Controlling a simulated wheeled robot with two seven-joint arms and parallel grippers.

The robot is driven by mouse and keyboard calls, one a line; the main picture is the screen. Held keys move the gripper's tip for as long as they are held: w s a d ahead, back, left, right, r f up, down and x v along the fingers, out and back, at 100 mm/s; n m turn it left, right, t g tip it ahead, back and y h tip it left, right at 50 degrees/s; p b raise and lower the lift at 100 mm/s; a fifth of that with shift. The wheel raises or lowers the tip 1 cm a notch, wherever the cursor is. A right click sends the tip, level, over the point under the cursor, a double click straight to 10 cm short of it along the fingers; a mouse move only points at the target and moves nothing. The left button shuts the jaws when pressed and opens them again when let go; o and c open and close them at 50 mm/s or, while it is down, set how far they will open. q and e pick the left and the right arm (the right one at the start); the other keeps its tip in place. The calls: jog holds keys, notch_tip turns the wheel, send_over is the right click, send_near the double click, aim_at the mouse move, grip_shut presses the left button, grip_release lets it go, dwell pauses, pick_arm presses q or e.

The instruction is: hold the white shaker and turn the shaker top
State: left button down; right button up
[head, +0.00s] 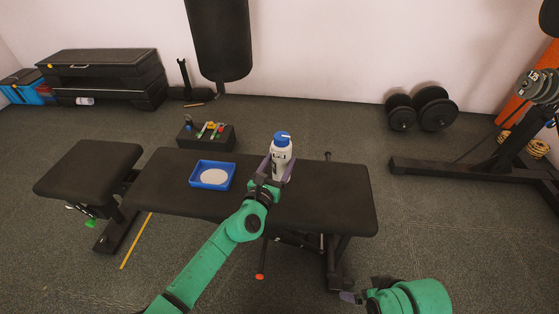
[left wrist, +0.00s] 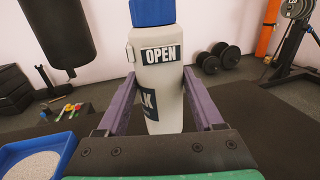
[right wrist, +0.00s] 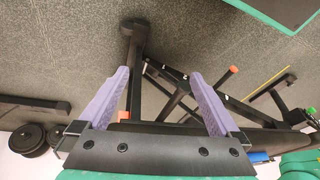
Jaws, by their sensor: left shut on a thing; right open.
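The white shaker (head: 281,158) stands upright over the right part of the black bench, with a blue top (head: 282,136) on it. My left gripper (head: 275,172) is shut on the shaker's body from the front, one finger on each side. In the left wrist view the shaker (left wrist: 164,95) shows an "OPEN" label, and the blue top (left wrist: 153,11) is cut off by the upper edge. My right gripper (head: 350,296) is low at the bottom right of the head view, apart from the shaker. In the right wrist view its fingers are spread and empty (right wrist: 160,90).
A blue tray (head: 233,181) with pale contents sits on the bench (head: 330,205), left of the shaker. A black box (head: 206,144) with small coloured items stands behind it. Dumbbells (head: 435,108) and a rack (head: 450,172) lie to the right. The bench's right end is clear.

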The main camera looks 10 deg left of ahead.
pick_arm(q)
notch_tip(320, 180, down, 2)
jog(key=shift+b, duration=0.95)
jog(key=shift+f, duration=0.15)
pick_arm(e)
jog(key=w+a+f+t+y, duration=0.2)
jog(key=w+a+f+t, duration=0.1)
jog(key=a, duration=0.2)
jog(key=shift+w+a+f, duration=0.15)
jog(key=shift+a+f, duration=0.2)
jog(key=shift+a, duration=0.05)
pick_arm(q)
jog(key=shift+f+b, duration=0.2)
jog(key=shift+b, duration=0.15)
pick_arm(e)
jog(key=shift+f, duration=0.2)
